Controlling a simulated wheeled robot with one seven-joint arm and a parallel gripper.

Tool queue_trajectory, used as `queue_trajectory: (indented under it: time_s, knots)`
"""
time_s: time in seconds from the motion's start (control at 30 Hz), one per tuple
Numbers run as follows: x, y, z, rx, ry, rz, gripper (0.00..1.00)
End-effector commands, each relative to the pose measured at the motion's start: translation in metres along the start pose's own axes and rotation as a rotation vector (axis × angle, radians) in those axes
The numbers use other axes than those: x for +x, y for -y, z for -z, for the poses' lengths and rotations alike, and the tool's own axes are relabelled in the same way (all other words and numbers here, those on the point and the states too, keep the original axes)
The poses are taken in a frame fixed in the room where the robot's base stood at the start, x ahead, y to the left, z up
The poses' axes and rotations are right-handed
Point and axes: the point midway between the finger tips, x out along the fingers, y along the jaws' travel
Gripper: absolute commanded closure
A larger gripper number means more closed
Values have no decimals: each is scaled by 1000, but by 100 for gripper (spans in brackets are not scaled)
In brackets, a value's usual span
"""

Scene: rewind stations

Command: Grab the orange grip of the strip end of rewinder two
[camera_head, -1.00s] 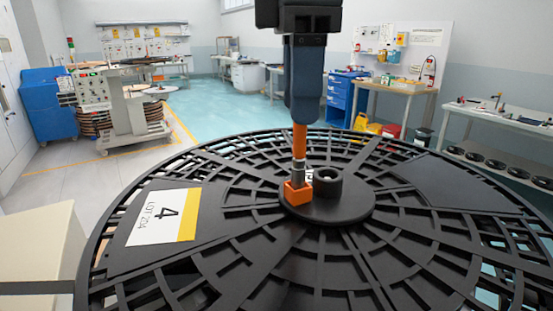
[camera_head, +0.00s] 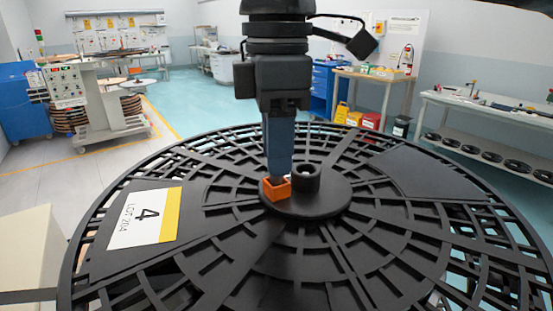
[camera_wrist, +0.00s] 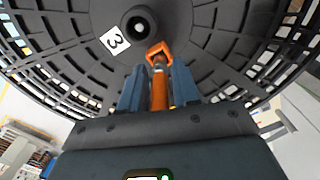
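The strip end shows in the wrist view as an upright orange grip (camera_wrist: 159,90) with a grey collar and an orange loop (camera_wrist: 159,52) at its far end. In the head view the orange loop (camera_head: 277,189) sits beside the hub (camera_head: 306,179) of a large black reel (camera_head: 400,225). My gripper (camera_wrist: 159,78) has its two blue fingers either side of the orange grip, with a narrow gap showing on the left. My gripper also shows in the head view (camera_head: 279,172), pointing down, its fingers hiding the grip. I see no rewinder numbered two.
A pale block (camera_head: 30,232) stands at the left edge. Benches and a blue cabinet (camera_head: 326,88) are behind, with open floor between.

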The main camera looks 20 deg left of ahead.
Motion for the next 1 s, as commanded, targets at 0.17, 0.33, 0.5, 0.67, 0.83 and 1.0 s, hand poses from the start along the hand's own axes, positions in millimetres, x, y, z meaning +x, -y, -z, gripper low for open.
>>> queue_trajectory:
  time_s: [0.17,0.33,0.5,0.67,0.83,1.0]
  knots:
    - [0,0,0,0,0,0,87]
    - [0,0,0,0,0,0,100]
    - [0,0,0,0,0,0,100]
    - [0,0,0,0,0,0,100]
    - [-4,0,0,0,-1,-1,100]
    - [-20,0,0,-1,-1,-1,100]
